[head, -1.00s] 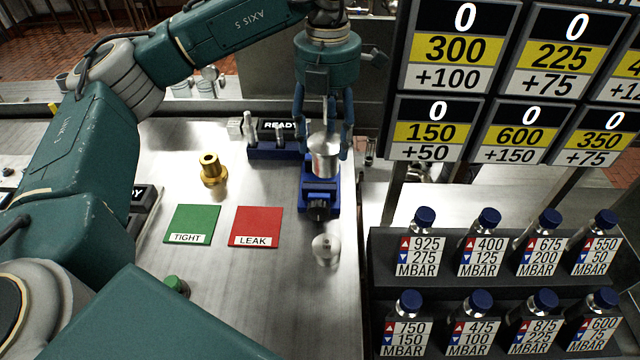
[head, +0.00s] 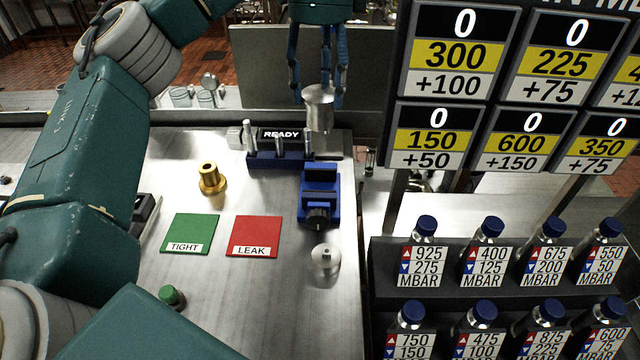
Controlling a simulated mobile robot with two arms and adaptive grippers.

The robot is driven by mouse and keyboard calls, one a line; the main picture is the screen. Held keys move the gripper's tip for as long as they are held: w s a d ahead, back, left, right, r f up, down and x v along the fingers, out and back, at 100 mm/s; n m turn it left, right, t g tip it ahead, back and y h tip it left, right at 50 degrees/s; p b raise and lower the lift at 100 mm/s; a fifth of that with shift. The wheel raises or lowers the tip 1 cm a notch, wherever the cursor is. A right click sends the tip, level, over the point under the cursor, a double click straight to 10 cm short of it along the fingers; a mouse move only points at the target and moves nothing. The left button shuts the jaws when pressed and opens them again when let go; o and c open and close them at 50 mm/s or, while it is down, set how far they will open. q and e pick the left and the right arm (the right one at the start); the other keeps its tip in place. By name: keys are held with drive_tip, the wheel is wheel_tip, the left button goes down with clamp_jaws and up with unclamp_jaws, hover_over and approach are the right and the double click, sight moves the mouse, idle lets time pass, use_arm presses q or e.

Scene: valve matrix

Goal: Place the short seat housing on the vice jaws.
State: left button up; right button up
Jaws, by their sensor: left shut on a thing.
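My left gripper (head: 317,92) hangs at the top centre of the head view, its blue fingers shut on a silver cylindrical housing (head: 318,108). The housing is upright and appears raised, above and behind the blue vice (head: 319,194). The vice stands on the steel table with its dark screw end toward me, and nothing shows on its jaws. Another silver part (head: 325,259), small and round with a stub on top, stands on the table in front of the vice. Which of the silver parts is the short seat housing I cannot tell for sure. My right gripper is not in view.
A brass fitting (head: 211,179) stands left of the vice, behind the green TIGHT mat (head: 188,232) and red LEAK mat (head: 255,235). A blue rack (head: 275,160) with upright pins and a READY sign is beside the vice. Labelled bottles and a number board fill the right.

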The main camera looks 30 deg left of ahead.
use_arm(q)
wheel_tip(320, 180, down, 18)
drive_tip(key=shift+f+p, duration=0.2)
drive_tip(key=shift+p, duration=0.1)
drive_tip(key=shift+a+f, duration=0.1)
drive_tip(key=shift+f, duration=0.35)
drive_tip(key=shift+f, duration=0.15)
drive_tip(key=o, duration=1.3)
